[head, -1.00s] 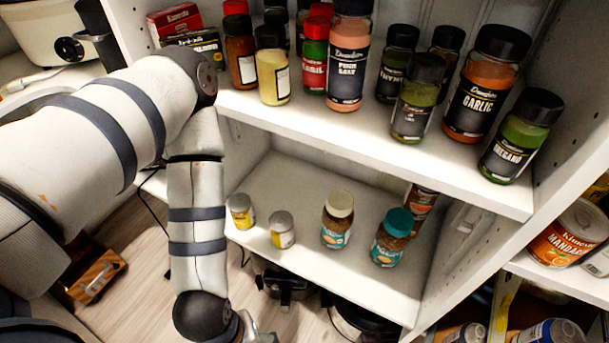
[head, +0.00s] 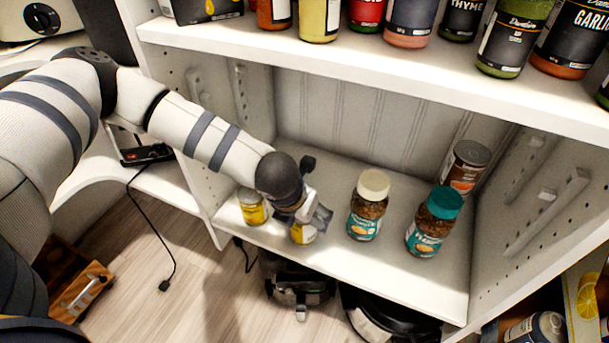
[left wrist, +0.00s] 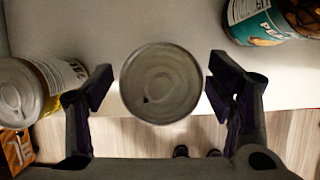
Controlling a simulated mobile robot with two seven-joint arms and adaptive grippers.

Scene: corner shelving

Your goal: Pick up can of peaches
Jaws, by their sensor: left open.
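My left gripper (head: 314,213) is over the front of the lower shelf, at a small can with a yellow label (head: 302,234). In the left wrist view my gripper (left wrist: 161,92) is open, and the can's round metal lid (left wrist: 162,84) sits between the two fingers with a gap on each side. The gripper hides much of this can in the head view, and I cannot read its label. A similar yellow-labelled can (head: 252,210) stands to its left, also in the left wrist view (left wrist: 30,92). A can with an orange-brown label (head: 464,172) stands farther back right. My right gripper is not in view.
Two jars stand right of the gripper, one with a cream lid (head: 367,208) and one with a teal lid (head: 434,224). The upper shelf (head: 330,62) with spice bottles is above. The lower shelf's back is mostly clear.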

